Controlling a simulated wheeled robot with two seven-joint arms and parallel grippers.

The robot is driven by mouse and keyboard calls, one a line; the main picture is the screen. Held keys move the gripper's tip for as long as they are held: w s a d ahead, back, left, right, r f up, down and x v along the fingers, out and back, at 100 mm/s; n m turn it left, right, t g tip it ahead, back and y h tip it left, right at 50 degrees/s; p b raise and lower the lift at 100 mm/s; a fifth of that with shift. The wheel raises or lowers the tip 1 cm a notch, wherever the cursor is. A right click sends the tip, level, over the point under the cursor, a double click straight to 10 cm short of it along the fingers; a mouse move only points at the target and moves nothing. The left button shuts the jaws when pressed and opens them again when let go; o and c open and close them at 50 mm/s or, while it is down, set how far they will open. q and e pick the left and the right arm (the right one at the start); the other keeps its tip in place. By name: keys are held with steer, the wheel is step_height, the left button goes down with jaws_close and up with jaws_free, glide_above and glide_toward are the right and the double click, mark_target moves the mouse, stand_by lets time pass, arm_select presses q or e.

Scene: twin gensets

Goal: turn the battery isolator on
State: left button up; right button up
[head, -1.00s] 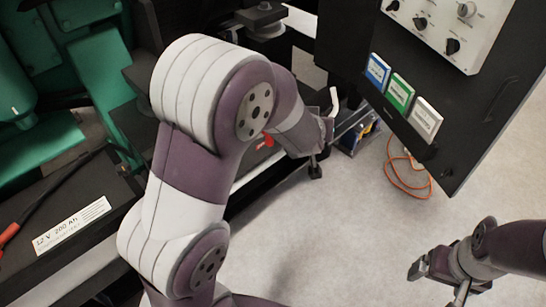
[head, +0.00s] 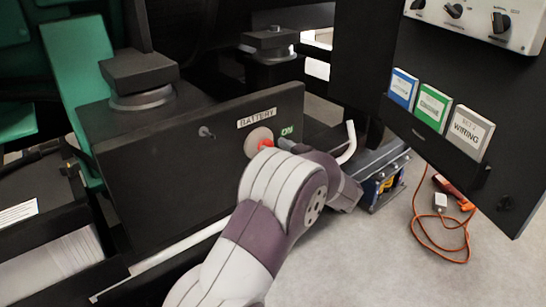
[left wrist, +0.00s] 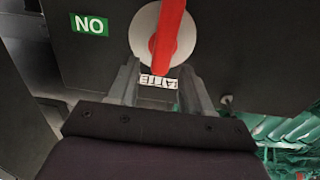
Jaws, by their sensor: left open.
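The battery isolator is a pale round disc (head: 257,139) with a red handle (head: 266,144) on a black panel (head: 215,165), below a BATTERY label (head: 257,118) and left of a green ON label (head: 287,131). The left wrist view shows the panel upside down. There the red handle (left wrist: 167,35) stands roughly upright across the disc (left wrist: 145,22), one end over the BATTERY label. My left gripper (left wrist: 160,82) is open, with its fingers either side of the label and handle end. I cannot tell whether they touch. In the head view my left wrist partly hides the handle. My right gripper is out of view.
A black cabinet door (head: 400,130) with knobs and blue, green and white binders (head: 470,132) hangs at the right. A bent white lever (head: 350,142) is right of the panel. Black mounts (head: 140,75) stand behind it. An orange cable (head: 440,255) lies on the floor.

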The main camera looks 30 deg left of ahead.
arm_select(q)
steer(key=shift+x, duration=1)
jaws_close()
